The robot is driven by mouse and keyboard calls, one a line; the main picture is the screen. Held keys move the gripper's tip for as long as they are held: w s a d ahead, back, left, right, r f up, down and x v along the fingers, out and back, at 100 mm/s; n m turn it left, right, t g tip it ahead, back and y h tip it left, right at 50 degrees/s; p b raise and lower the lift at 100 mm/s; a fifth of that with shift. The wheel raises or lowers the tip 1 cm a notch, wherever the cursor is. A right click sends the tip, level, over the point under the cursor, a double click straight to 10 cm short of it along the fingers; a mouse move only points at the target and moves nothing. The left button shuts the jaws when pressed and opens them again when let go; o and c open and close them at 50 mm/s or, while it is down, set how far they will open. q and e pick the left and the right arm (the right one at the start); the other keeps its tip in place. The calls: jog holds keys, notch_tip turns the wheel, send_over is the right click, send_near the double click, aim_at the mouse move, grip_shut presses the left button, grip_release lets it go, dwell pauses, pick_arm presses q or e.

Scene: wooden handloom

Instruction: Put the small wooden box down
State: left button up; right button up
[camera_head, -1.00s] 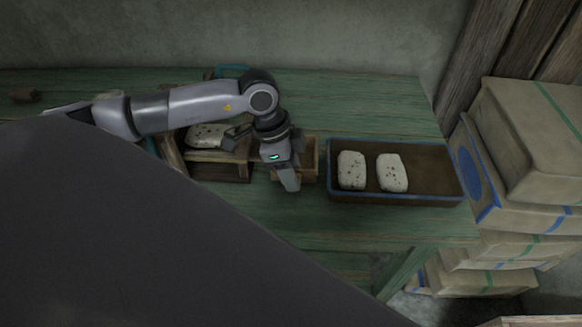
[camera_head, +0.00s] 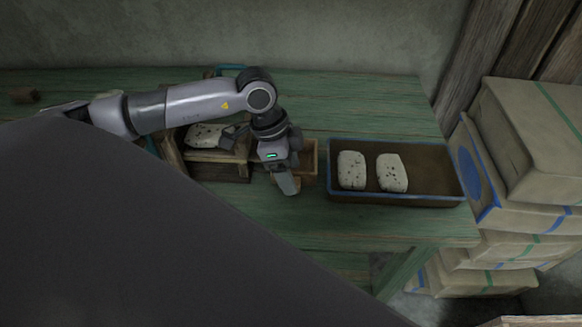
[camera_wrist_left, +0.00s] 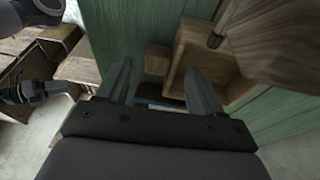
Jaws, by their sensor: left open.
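The small wooden box (camera_head: 309,158) is an open, light-brown box on the green bench, partly hidden behind my left gripper in the head view. In the left wrist view the open box (camera_wrist_left: 182,52) shows beyond the fingers, right of centre. My left gripper (camera_head: 288,183) points down at the box's near left side. Its two fingers stand apart in the left wrist view (camera_wrist_left: 160,85), with nothing seen held between them. The right finger overlaps the box's near wall in that view; I cannot tell whether it touches.
A blue-rimmed brown tray (camera_head: 400,200) with two speckled pale blocks stands close right of the box. A wooden stand (camera_head: 222,172) with another speckled block is on the left. Wrapped parcels (camera_head: 530,140) are stacked at the right. The bench front (camera_head: 330,225) is clear.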

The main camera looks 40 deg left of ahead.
pick_arm(q)
jog(key=v, duration=1)
jog(key=shift+r, duration=0.35)
jog(key=shift+s, duration=0.15)
